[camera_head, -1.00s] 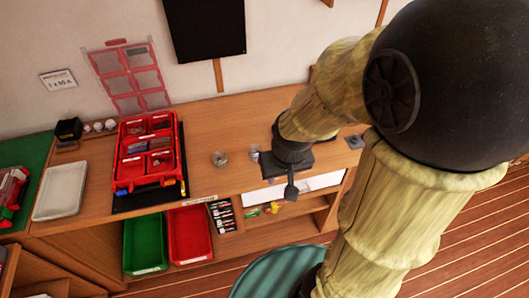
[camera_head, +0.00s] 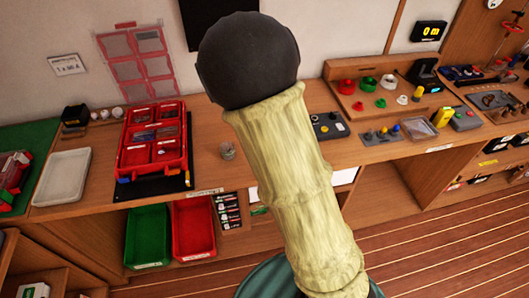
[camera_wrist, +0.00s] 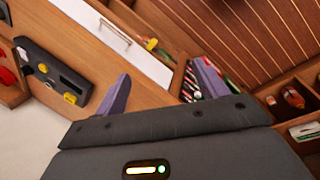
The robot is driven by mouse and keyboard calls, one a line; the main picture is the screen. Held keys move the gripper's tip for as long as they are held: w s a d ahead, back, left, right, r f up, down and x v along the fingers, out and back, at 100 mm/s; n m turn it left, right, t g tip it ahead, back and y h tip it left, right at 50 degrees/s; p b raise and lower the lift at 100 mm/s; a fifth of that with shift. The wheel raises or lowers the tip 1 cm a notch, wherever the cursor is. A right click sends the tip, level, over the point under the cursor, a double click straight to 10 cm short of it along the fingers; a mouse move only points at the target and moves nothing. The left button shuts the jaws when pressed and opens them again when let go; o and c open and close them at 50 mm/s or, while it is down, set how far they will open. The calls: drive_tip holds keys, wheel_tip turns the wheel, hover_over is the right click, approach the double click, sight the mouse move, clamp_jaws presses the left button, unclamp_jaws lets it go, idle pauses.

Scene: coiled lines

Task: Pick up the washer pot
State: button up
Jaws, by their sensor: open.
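A small, round, greyish pot (camera_head: 227,151) stands on the wooden bench in the head view, right of the red parts case. It may be the washer pot; its contents are too small to make out. My arm covers the bench just right of it. In the head view my gripper is hidden behind my arm. In the wrist view my gripper (camera_wrist: 162,86) is open, with two purple-grey fingers apart and nothing between them. No pot shows in the wrist view.
The red parts case (camera_head: 152,141) lies on a black mat. A pale tray (camera_head: 62,177) is at left. A grey box with knobs (camera_head: 328,126) stands right of my arm, with several small parts beyond. Green (camera_head: 147,236) and red (camera_head: 194,228) bins sit below the bench top.

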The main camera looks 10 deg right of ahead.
wheel_tip(320, 180, down, 6)
drive_tip(key=w+n+t+h+b, duration=0.2)
drive_tip(key=w+n+h+b, duration=0.1)
drive_tip(key=n, duration=0.3)
drive_tip(key=w+a+r+n+t+b, duration=0.2)
drive_tip(key=w+a+n+t, duration=0.1)
drive_tip(key=n, duration=0.4)
drive_tip(key=w+a+r+n+t+h+b, duration=0.1)
drive_tip(key=w+a+r+n+t+b, duration=0.1)
drive_tip(key=w+a+n+t, duration=0.2)
drive_tip(key=n+t, duration=0.1)
drive_tip(key=n, duration=0.2)
drive_tip(key=shift+w+n+b, duration=0.3)
drive_tip(key=shift+w+b, duration=0.05)
drive_tip(key=shift+w, duration=0.05)
drive_tip(key=p+x, duration=0.1)
drive_tip(key=x, duration=1)
drive_tip(key=shift+w+d, duration=0.25)
drive_tip(key=shift+w, duration=0.05)
drive_tip(key=shift+w+f, duration=0.25)
drive_tip(key=shift+w, duration=0.1)
drive_tip(key=shift+s, duration=0.1)
drive_tip(key=shift+s, duration=0.1)
